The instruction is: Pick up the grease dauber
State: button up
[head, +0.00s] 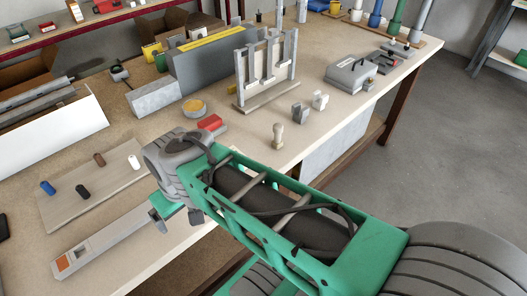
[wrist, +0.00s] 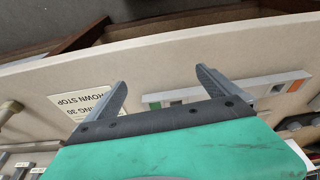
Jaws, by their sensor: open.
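A small upright beige piece with a rounded top (head: 277,135) stands near the front edge of the bench; it looks most like the grease dauber, though I cannot be sure. A beige handle-like end at the left edge of the wrist view (wrist: 9,111) may be the same piece, mostly cut off. My gripper (head: 174,220) is at the front edge of the bench, well left of that piece in the head view. In the wrist view its two fingers (wrist: 160,82) are spread apart with nothing between them.
A long grey bar with an orange patch (head: 95,248) lies at the front left, close to my gripper. A board (head: 90,198) holds several small cylinders. A round yellow-topped tin (head: 194,107), a red block (head: 210,122) and an upright rack (head: 267,102) stand behind. A printed label (wrist: 85,101) lies near the edge.

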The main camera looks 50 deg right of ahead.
aim_at(278, 127)
jog(key=z, duration=0.05)
jog(key=k, duration=0.6)
jog(key=z, duration=1.05)
jog(key=i, duration=0.5)
